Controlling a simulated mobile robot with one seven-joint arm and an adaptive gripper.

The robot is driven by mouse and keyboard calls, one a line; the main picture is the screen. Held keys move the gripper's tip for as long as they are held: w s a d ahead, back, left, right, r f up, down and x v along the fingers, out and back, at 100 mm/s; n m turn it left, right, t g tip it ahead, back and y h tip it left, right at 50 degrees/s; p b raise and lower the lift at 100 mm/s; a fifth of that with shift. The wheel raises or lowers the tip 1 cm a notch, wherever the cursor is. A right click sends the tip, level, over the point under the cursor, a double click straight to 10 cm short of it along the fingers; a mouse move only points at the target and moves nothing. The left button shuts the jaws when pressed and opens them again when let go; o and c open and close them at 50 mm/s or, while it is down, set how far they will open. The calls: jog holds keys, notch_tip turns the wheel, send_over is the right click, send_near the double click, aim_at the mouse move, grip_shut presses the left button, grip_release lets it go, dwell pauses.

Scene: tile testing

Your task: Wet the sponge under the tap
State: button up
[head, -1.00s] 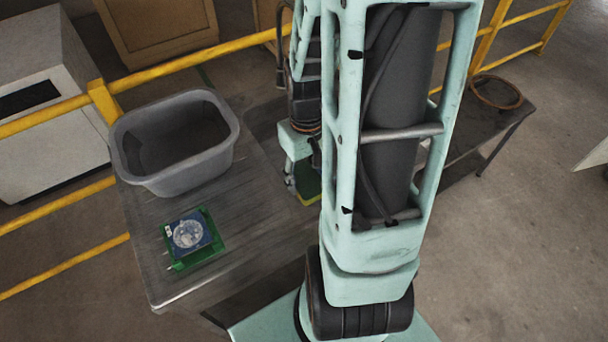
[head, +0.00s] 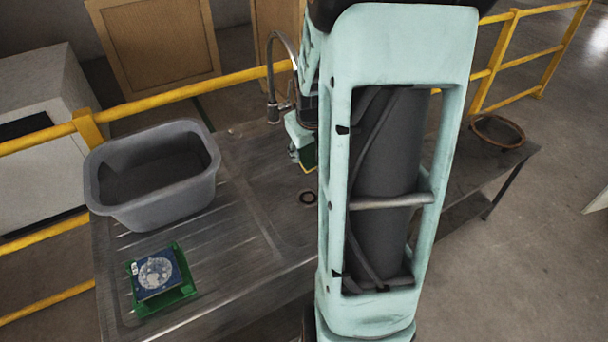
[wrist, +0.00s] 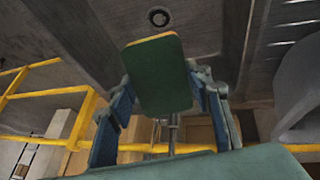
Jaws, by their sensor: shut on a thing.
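The sponge (wrist: 157,75), dark green with a thin yellow edge, is between the two blue fingers of my gripper (wrist: 160,90) in the wrist view. My gripper is shut on it and holds it above the sink basin (wrist: 215,20). In the head view, only part of the sponge (head: 309,156) shows under my gripper (head: 303,146), and my arm hides the rest. The curved metal tap (head: 280,62) stands at the back of the sink, just behind and left of my gripper. It shows partly behind the sponge in the wrist view. I see no running water.
A grey tub (head: 150,205) stands on the steel drainer (head: 235,235) at the left, with a tile on a green holder (head: 160,277) in front of it. A yellow rail (head: 190,96) runs behind.

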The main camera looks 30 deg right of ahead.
jog(key=shift+w+d, duration=0.3)
jog(key=shift+w, duration=0.15)
jog(key=shift+w+d+f, duration=0.45)
jog(key=shift+w+d, duration=0.65)
jog(key=shift+w, duration=0.8)
jog(key=shift+w+d+f, duration=0.4)
jog(key=shift+w+d, duration=0.65)
jog(key=shift+w, duration=0.85)
jog(key=shift+w+d+f, duration=0.45)
jog(key=shift+w+d, duration=0.65)
jog(key=shift+w, duration=0.8)
jog(key=s+a+b, duration=0.2)
jog(key=s+a, duration=0.2)
jog(key=s, duration=0.3)
